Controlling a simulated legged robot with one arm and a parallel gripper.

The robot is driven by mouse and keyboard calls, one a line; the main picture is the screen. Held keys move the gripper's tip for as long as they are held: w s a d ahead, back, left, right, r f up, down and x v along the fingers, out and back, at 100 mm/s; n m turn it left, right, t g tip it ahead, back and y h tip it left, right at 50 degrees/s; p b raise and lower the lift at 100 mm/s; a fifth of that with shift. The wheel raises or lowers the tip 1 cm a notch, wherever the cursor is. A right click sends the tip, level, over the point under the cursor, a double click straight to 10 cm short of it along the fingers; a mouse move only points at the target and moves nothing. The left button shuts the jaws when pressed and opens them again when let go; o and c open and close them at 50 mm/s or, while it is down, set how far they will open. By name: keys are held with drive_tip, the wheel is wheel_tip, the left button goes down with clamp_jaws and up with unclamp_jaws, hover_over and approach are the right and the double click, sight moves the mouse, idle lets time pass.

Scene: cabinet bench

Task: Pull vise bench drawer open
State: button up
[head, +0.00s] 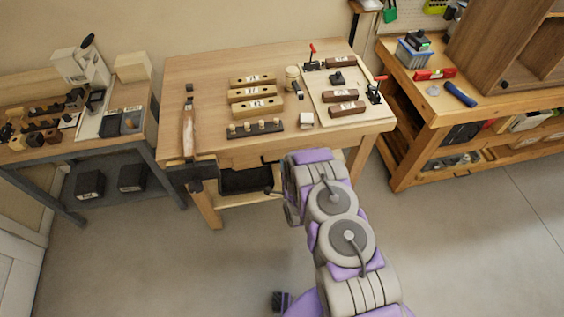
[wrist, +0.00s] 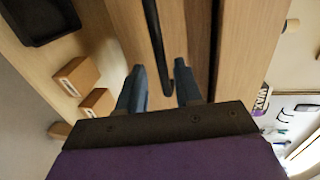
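The vise bench (head: 215,70) stands in the middle of the head view, with a dark vise (head: 192,172) at its front left corner. In the wrist view the wooden drawer front (wrist: 190,25) carries a long black bar handle (wrist: 155,30). My gripper (wrist: 159,68) is open, its two blue-grey fingers on either side of the handle near its end. Gaps show between handle and fingers; whether either touches is unclear. A dark gap runs along the right edge of the drawer front. In the head view my arm hides much of the drawer area.
Wooden blocks and clamps lie on the bench top. A black bin (head: 245,180) sits on its lower shelf and also shows in the wrist view (wrist: 40,18). A grey side table (head: 60,150) is left and a tool workbench (head: 430,110) right. The front floor is clear.

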drive_tip(key=shift+b+x, duration=0.35)
drive_tip(key=shift+x, duration=2.05)
clamp_jaws()
drive_tip(key=shift+s, duration=0.1)
